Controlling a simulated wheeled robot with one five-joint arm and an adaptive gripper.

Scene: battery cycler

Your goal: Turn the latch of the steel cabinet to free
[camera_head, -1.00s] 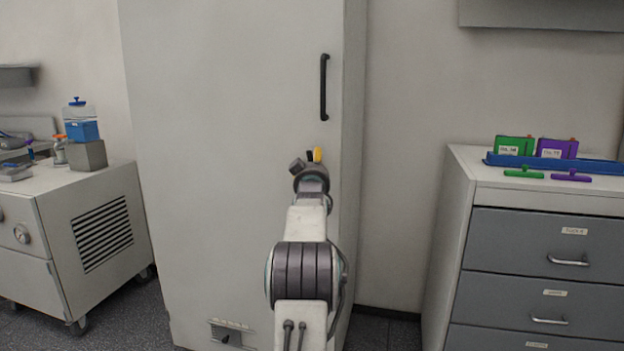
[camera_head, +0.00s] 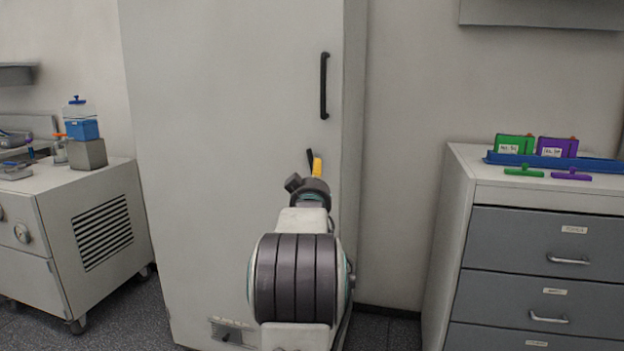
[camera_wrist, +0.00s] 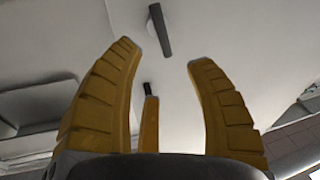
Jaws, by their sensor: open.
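The tall steel cabinet (camera_head: 225,120) stands straight ahead with its door shut. A small black latch lever (camera_head: 310,156) stands roughly upright on the door, below the black door handle (camera_head: 323,86). The latch's lower part is hidden behind my gripper (camera_head: 317,167). In the wrist view, my gripper (camera_wrist: 162,53) is open, with two curved yellow fingers spread apart. I cannot tell whether anything touches the latch.
A drawer unit (camera_head: 540,262) with a blue tray (camera_head: 500,160) stands at right. A wheeled bench (camera_head: 95,235) with bottles stands at left. Floor gaps show beside the cabinet.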

